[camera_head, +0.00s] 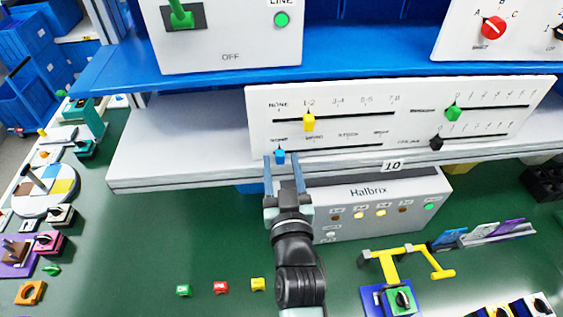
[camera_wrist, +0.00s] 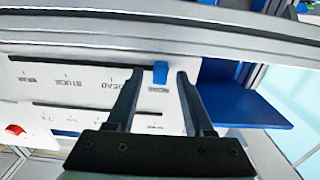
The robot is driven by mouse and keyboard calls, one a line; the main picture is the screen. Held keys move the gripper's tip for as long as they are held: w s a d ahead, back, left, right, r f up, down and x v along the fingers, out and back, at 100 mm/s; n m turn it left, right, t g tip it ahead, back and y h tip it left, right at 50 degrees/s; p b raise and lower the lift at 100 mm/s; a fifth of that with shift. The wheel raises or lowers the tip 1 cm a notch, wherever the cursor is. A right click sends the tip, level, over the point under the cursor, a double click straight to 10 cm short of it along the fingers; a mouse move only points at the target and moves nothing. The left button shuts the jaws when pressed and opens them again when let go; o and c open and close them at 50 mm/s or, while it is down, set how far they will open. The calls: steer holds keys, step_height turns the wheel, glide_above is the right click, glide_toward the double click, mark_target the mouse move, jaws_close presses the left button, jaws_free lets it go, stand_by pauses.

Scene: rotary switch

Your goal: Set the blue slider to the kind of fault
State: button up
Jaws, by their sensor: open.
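The blue slider (camera_head: 280,156) sits at the left end of the lower left track on the white slider panel (camera_head: 350,105). Word labels run above this track; the leftmost seems to read NONE, and STUCK and DEAD seem to stand further right. My gripper (camera_head: 282,160) is open, with one finger on each side of the blue slider. In the wrist view the slider (camera_wrist: 160,73) shows between the spread fingertips (camera_wrist: 160,76), with gaps on both sides. The grey Halbrix box (camera_head: 375,200) below has a row of lamps: two yellow lit, two dull brown, and one green.
A yellow slider (camera_head: 308,122) sits on the track above, near 1-2. A green slider (camera_head: 453,112) and a black slider (camera_head: 436,143) are on the right tracks. A blue shelf (camera_head: 340,62) overhangs the panel. A yellow stand (camera_head: 400,255) is at lower right.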

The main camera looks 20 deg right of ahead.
jaws_close()
stand_by(1.4)
